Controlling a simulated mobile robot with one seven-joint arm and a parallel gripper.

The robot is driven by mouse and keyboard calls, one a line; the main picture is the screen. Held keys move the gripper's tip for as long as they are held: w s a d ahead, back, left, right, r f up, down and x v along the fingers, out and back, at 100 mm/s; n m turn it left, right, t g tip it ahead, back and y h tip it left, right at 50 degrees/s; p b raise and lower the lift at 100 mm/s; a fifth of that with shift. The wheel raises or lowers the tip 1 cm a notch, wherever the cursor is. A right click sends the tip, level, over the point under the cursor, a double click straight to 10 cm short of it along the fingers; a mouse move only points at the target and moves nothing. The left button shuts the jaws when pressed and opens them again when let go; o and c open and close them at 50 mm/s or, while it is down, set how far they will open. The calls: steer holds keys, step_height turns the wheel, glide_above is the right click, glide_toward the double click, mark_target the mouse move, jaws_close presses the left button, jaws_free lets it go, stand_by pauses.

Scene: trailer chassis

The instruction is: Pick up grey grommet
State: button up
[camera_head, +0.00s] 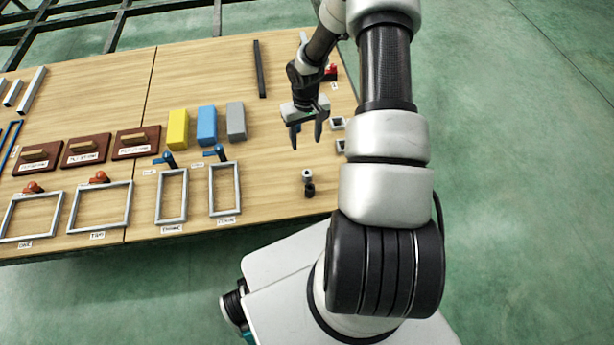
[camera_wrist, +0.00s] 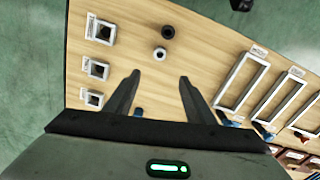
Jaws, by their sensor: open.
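The grey grommet (camera_head: 307,174) is a small light ring near the front right edge of the wooden table. In the wrist view it (camera_wrist: 160,53) lies just beyond and between my fingertips, apart from them. A black grommet (camera_wrist: 168,32) lies beside it, and also shows in the head view (camera_head: 309,190). My gripper (camera_head: 306,139) is open and empty, pointing down over the table behind the grey grommet. In the wrist view both fingers (camera_wrist: 160,78) are spread, with bare wood between their tips.
Several square grey pieces (camera_wrist: 101,30) lie to the left in the wrist view. Rectangular frames (camera_head: 225,189) and yellow (camera_head: 178,130), blue (camera_head: 207,125) and grey (camera_head: 236,121) blocks stand left of my gripper in the head view. Wood around the grommets is clear.

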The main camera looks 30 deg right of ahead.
steer(key=b, duration=0.2)
glide_above(307, 173)
steer(key=f, duration=1.2)
steer(key=shift+w, duration=0.35)
steer(key=shift+s+f+b, duration=0.15)
steer(key=shift+f+b, duration=0.25)
steer(key=shift+f, duration=0.95)
steer(key=shift+s+f+b, duration=0.15)
steer(key=shift+f+b, duration=0.2)
steer(key=shift+f, duration=0.95)
steer(key=c, duration=1.2)
steer(key=shift+o, duration=0.2)
steer(key=shift+r, duration=0.1)
